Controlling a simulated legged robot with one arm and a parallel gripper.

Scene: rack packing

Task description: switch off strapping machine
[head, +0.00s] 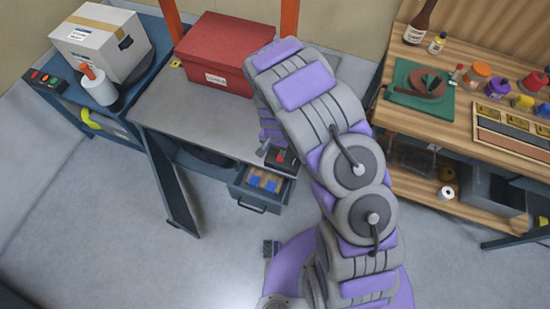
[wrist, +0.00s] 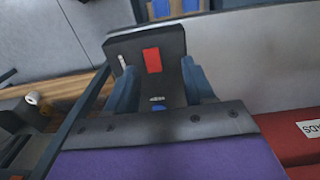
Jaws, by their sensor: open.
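A black control box with a red rocker switch (wrist: 151,60) is in front of my gripper in the wrist view. In the head view a small dark box with a red part (head: 281,157) sits at the front right edge of the grey machine table (head: 190,115), which has orange posts behind it. My gripper (wrist: 158,75) is open, with its blue-grey fingers on either side of the box's lower part. Nothing shows held, and I cannot tell whether the fingers touch it. In the head view my arm hides most of the gripper.
A red lidded box (head: 222,50) stands on the table. An open drawer (head: 262,190) with blue items juts out below. At left, a bench holds a white carton (head: 100,40) and a button panel (head: 47,81). A wooden bench (head: 455,120) with jars stands at right.

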